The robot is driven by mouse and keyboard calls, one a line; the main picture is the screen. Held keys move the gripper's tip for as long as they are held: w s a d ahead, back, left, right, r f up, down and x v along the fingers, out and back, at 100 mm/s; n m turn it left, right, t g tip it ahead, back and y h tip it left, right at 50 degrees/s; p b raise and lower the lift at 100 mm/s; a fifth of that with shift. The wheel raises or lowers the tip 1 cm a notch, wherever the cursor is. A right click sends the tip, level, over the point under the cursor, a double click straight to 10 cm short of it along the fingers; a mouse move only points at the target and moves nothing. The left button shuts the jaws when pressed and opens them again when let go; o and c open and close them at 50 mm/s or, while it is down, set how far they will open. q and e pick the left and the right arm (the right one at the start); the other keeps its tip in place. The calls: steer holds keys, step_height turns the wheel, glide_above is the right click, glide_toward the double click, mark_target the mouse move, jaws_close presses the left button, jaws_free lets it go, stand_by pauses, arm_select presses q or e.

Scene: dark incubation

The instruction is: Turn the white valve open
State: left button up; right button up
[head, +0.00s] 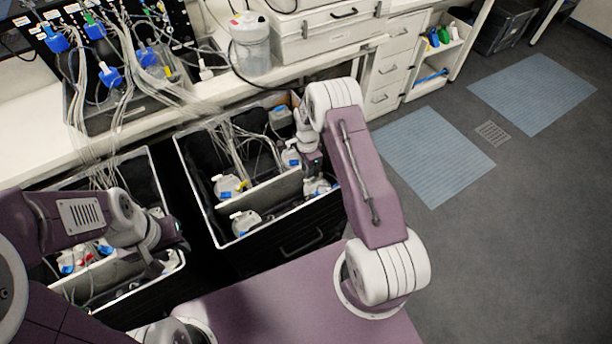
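I cannot single out one white valve for certain. White caps with blue fittings sit on bottles in the open right drawer (223,241), among them a front-left cap (244,222), a left cap (228,186) and a right cap (318,187). My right gripper (312,165) points down into this drawer, close above the right cap. Its fingertips are too small and covered to tell their opening or contact. My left gripper (168,250) is over the open left drawer (160,305), near white and blue fittings. Its finger opening is unclear.
Tubes run from a panel with blue valves (94,28) down into both drawers. Drawer walls surround both grippers closely. The floor at right is open, with two blue mats (432,155).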

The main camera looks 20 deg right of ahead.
mark_target(309, 180)
steer(key=f, duration=0.5)
steer(key=shift+d, duration=0.25)
steer(key=shift+f, duration=0.3)
steer(key=shift+a, duration=0.15)
jaws_close()
